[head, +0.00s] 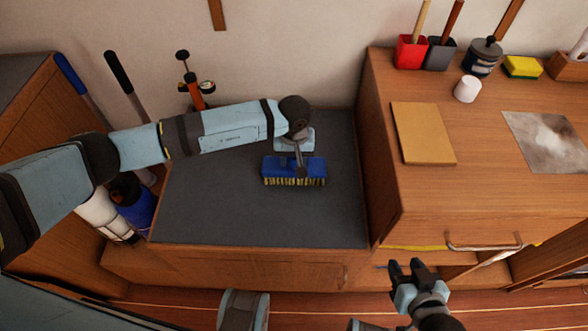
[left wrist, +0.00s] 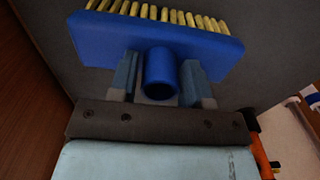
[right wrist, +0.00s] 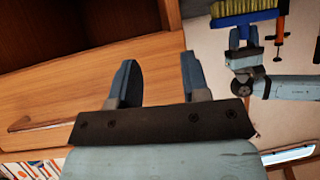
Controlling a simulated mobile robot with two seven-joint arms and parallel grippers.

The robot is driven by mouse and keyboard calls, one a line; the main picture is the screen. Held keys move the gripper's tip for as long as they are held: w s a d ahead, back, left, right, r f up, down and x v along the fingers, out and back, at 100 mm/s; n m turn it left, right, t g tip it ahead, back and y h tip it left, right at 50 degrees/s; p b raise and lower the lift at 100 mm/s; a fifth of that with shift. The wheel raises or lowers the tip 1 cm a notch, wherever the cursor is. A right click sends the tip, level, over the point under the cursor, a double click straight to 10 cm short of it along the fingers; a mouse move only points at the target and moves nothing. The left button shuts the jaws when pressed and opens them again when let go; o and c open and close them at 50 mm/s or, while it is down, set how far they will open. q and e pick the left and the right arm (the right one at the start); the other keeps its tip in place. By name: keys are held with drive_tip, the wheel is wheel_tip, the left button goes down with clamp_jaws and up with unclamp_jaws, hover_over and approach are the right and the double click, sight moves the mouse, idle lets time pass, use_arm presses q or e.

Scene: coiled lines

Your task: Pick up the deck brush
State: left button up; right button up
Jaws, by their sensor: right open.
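The deck brush (head: 294,168) has a blue block with pale yellow bristles. In the head view it is at the grey top of the low cabinet, bristles toward the front; I cannot tell whether it touches the surface. My left gripper (head: 300,157) is at the block's back side. In the left wrist view its fingers (left wrist: 160,78) close in on both sides of the blue socket (left wrist: 161,72) of the brush. The brush also shows in the right wrist view (right wrist: 247,17). My right gripper (head: 408,272) is open and empty, in front of the wooden cabinet; its fingers (right wrist: 155,80) stand apart.
The grey top (head: 215,215) is clear around the brush. A taller wooden counter (head: 480,180) stands to the right, with a tan board (head: 422,133) and a white cup (head: 467,89). Bottles (head: 133,208) and long handles stand at the left.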

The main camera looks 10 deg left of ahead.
use_arm(q)
clamp_jaws()
drive_tip(key=shift+r, duration=0.1)
wheel_tip(320, 180, up, 20)
drive_tip(key=p, duration=0.1)
drive_tip(key=shift+p, duration=0.3)
